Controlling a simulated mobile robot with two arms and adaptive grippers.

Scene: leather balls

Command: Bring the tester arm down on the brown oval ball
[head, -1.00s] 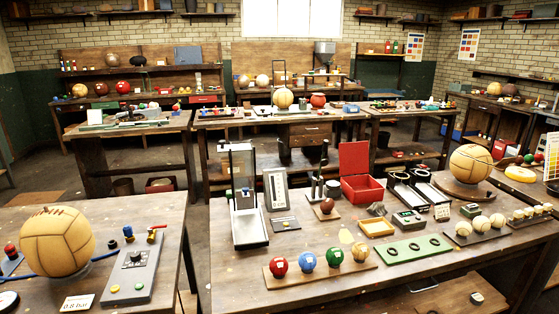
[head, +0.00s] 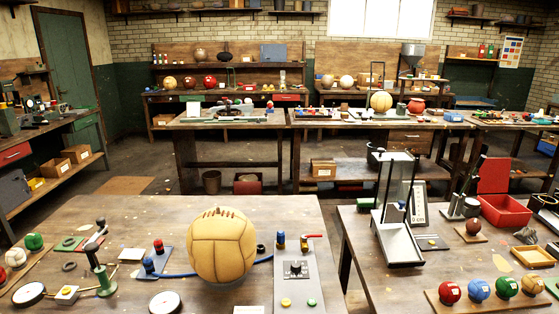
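A small brown oval ball (head: 473,227) sits on a little wooden board on the right workbench (head: 385,285). Just behind it to the left stands a dark upright tester with a raised arm (head: 477,178). The arm slants up and away from the ball, and they are apart. The fine parts of the tester are too small to make out. Neither of my grippers is in view.
A large tan laced ball (head: 222,246) sits on the left workbench near a grey control box (head: 296,285). A green stand with a lever (head: 103,272) is at left. A glass-sided frame (head: 398,215), a red box (head: 503,210) and several coloured balls surround the tester. A floor gap separates the benches.

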